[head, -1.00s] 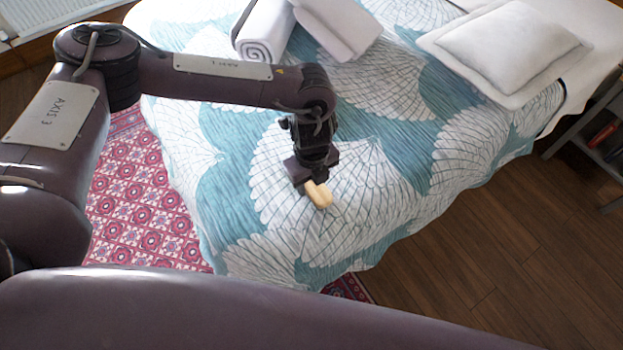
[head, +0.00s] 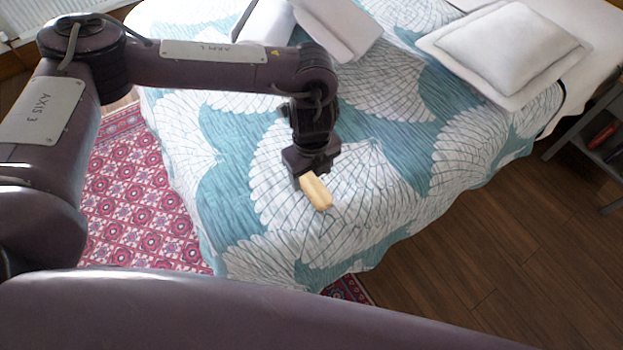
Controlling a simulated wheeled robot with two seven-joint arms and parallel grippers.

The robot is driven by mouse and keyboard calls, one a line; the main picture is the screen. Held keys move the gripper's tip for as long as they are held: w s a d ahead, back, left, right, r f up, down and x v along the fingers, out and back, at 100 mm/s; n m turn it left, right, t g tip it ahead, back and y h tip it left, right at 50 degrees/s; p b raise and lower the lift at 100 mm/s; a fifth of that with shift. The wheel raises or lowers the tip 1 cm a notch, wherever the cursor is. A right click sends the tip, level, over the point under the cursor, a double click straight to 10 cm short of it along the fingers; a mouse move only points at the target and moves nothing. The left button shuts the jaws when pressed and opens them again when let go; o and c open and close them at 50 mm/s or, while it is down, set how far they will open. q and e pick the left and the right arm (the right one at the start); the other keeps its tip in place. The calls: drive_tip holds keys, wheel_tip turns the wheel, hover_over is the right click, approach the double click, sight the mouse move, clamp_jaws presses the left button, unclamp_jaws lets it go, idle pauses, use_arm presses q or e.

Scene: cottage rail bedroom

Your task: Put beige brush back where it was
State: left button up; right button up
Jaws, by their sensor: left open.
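The beige brush (head: 317,192) lies on the teal and white patterned bedspread, near the front part of the bed. Its upper left end is close to my left gripper (head: 304,179). My left gripper points down over that end of the brush, with its jaws open. The fingertips are mostly hidden, and I cannot tell whether they touch the brush. My right gripper is not in view.
The bed (head: 240,245) fills the middle. A red patterned rug (head: 140,205) is at left. A grey shelf (head: 600,140) stands at right beside clear wooden floor.

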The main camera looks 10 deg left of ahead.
sight(311, 184)
use_arm(q)
wheel_tip(311, 184, up, 8)
drive_tip(key=shift+s+f, duration=0.1)
idle(0.7)
